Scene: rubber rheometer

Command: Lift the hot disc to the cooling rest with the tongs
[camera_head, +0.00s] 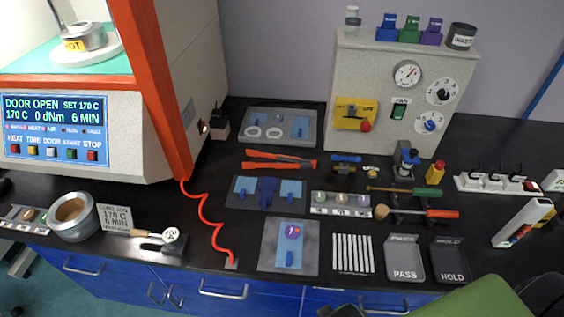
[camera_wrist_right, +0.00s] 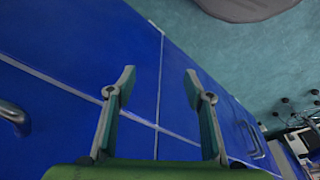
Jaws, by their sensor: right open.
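A grey metal piece with a yellow HOT label (camera_head: 74,45) sits on a round white platform inside the open machine (camera_head: 60,130) at the upper left; I cannot clearly make out a separate disc. Tongs with orange handles (camera_head: 279,160) lie on the black bench in the middle. A white ribbed rack (camera_head: 353,254), which looks like the cooling rest, lies near the front edge. My right gripper (camera_wrist_right: 160,82) is open and empty in the right wrist view, in front of the blue cabinet doors. My left gripper is not in view.
PASS (camera_head: 405,260) and HOLD (camera_head: 450,261) trays lie right of the rack. A grey mat (camera_head: 273,258) lies left of it. A red coiled cord (camera_head: 207,222) runs to the bench front. A grey control box (camera_head: 390,110) stands behind. Several tools crowd the middle right.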

